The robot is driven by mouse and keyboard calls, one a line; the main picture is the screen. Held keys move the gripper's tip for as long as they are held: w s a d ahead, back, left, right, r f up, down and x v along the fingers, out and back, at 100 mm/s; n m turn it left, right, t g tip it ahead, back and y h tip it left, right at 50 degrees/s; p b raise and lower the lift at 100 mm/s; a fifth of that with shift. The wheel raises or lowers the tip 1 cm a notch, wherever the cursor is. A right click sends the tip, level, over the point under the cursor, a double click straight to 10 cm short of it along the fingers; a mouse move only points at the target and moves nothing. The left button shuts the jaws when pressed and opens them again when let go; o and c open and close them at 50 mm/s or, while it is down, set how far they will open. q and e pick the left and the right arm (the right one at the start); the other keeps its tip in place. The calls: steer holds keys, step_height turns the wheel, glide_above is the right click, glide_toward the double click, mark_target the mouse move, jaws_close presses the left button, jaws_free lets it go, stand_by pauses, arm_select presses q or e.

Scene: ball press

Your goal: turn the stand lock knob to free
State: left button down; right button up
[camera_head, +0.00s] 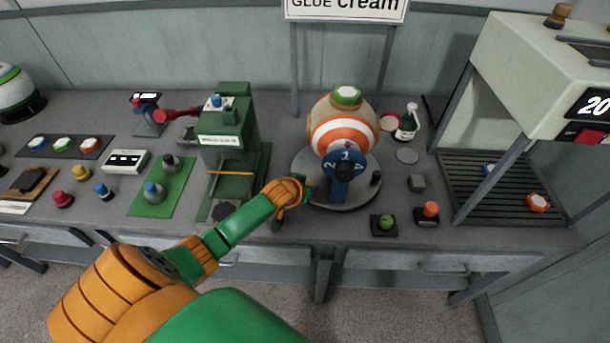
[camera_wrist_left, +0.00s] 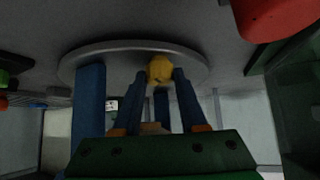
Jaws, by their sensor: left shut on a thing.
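The round grey stand (camera_head: 303,165) carries an orange-and-white striped ball (camera_head: 345,130) with a green-and-white top. A blue numbered dial (camera_head: 343,162) stands in front of the ball. My left gripper (camera_head: 306,191) is at the stand's front left edge. In the left wrist view a yellow knob (camera_wrist_left: 160,69) sits at the edge of the grey disc. The blue fingers of my left gripper (camera_wrist_left: 160,78) are on either side of this knob and shut on it. The knob is hidden in the head view, and its lock marking cannot be read. My right gripper is not in view.
A green press (camera_head: 228,130) stands left of the stand. A green button (camera_head: 386,222) and an orange one (camera_head: 430,211) are at the right front. A large machine (camera_head: 535,75) with a slatted tray fills the right. Bench floor between stand and press is narrow.

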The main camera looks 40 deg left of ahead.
arm_select(q)
steer(key=shift+d+n+y, duration=0.1)
steer(key=shift+n+y, duration=0.3)
steer(key=shift+n, duration=0.2)
steer(key=shift+p, duration=0.3)
steer(key=shift+c, duration=2.3)
jaws_free()
steer(key=shift+s+r, duration=0.2)
steer(key=shift+r, duration=0.1)
steer(key=p+v, duration=0.1)
steer(key=v, duration=0.5)
steer(key=shift+d+p, duration=0.2)
steer(key=shift+p, duration=0.1)
